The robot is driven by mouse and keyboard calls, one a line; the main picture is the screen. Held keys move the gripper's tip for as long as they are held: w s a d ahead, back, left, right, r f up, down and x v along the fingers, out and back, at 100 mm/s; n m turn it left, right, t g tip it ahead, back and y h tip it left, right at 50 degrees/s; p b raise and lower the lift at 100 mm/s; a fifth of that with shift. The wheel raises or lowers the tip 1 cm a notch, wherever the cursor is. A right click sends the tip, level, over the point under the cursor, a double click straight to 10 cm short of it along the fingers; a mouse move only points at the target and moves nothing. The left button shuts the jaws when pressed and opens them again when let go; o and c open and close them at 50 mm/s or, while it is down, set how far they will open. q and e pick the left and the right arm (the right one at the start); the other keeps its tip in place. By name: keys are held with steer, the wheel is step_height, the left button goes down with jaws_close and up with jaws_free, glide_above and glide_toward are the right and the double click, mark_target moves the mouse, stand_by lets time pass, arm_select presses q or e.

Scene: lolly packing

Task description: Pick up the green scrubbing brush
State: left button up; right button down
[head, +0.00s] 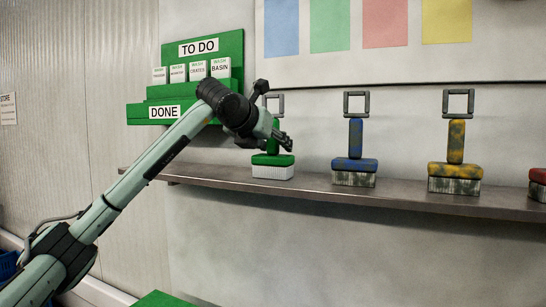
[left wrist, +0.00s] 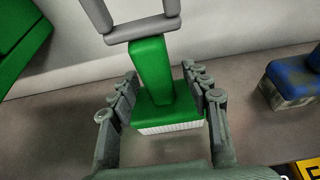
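The green scrubbing brush (head: 272,160) stands upright on a wall shelf, its white bristles down and a grey metal loop at the top. In the head view my left gripper (head: 284,138) is at its handle and hides part of it. In the left wrist view the green brush (left wrist: 152,75) stands between the two spread fingers of my left gripper (left wrist: 162,110). The fingers are open, one on each side of the handle and block, with gaps showing. My right gripper is not in view.
The shelf (head: 320,198) also holds a blue brush (head: 355,140), a yellow brush (head: 455,142) and a red one (head: 538,176) at the right edge. A green TO DO/DONE board (head: 235,45) hangs behind my left arm. Coloured sheets hang above.

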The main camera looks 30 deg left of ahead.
arm_select(q)
jaws_close()
steer(key=shift+r, duration=0.1)
